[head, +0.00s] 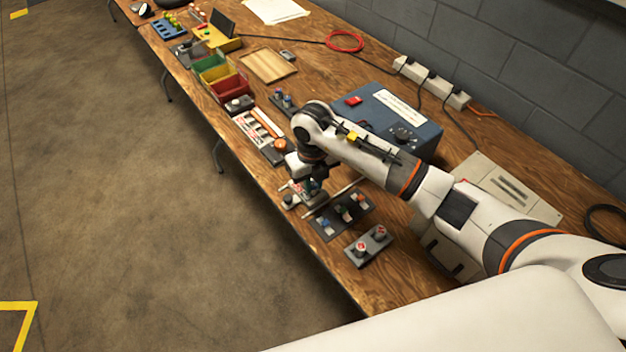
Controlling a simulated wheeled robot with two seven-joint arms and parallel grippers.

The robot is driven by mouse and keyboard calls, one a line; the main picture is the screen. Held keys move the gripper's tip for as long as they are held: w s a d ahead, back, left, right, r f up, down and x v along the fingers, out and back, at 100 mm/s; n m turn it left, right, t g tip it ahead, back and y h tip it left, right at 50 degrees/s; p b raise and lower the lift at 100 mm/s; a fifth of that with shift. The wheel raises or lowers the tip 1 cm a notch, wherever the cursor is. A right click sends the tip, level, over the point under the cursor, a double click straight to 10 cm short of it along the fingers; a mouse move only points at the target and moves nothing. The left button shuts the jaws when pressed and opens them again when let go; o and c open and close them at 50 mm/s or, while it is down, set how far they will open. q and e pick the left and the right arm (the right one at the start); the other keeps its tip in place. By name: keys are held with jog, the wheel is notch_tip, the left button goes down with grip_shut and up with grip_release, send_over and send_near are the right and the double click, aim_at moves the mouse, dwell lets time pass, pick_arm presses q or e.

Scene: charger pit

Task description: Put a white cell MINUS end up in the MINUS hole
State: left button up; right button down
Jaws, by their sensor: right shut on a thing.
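My right arm reaches in from the right, over the bench. Its gripper (312,186) points down at a small dark block (291,201) near the bench's front edge. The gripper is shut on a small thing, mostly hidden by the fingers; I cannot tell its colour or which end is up. A dark tray (325,228) with several small coloured cells stands just right of the gripper. A grey block (368,246) with two round red-and-white tops stands nearer to me. I cannot read any MINUS mark or make out a white cell for certain. My left gripper is not in view.
A blue box (425,128) with a red switch and a knob stands behind my arm. Green, yellow and red bins (230,88), a wooden tray (268,65) and a power strip (432,83) lie farther off. A metal plate (490,172) lies at right.

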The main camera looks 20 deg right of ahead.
jog(key=shift+f, duration=0.25)
dwell(0.7)
jog(key=c, duration=1.2)
grip_release()
jog(key=shift+r+p, duration=2.45)
jog(key=shift+r, duration=1.1)
jog(key=shift+s+f, duration=0.1)
